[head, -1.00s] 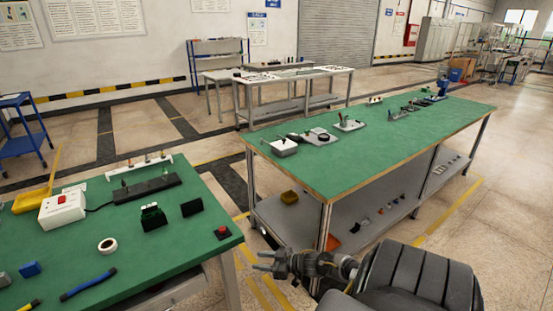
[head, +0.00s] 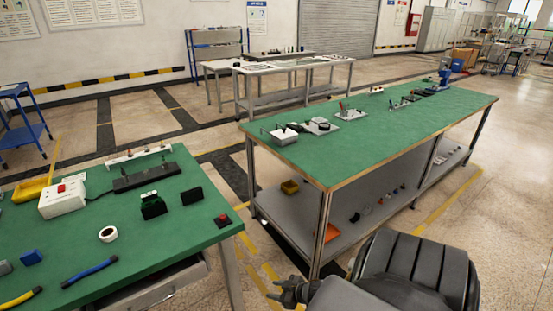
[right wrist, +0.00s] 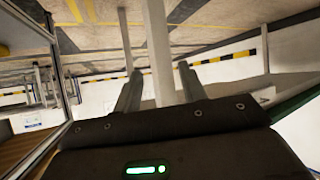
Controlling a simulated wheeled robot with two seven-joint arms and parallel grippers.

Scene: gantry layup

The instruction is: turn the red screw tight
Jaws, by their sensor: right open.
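I cannot pick out a red screw for certain in either view. A small red-topped black box (head: 222,220) sits at the near right corner of the left green table. A thin red upright piece (head: 342,106) stands on a plate on the right green bench, too small to identify. My right gripper (head: 272,290) is low in front of the gap between the table and the bench, away from the objects on both. In the right wrist view its two fingers (right wrist: 158,80) are apart with nothing held between them. My left gripper is not in view.
The left green table (head: 185,238) holds a white box with a red button, a tape roll, black blocks and tools. The right green bench (head: 400,130) has fixtures along its far edge and a lower shelf (head: 345,235) with small parts. Its near top is clear.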

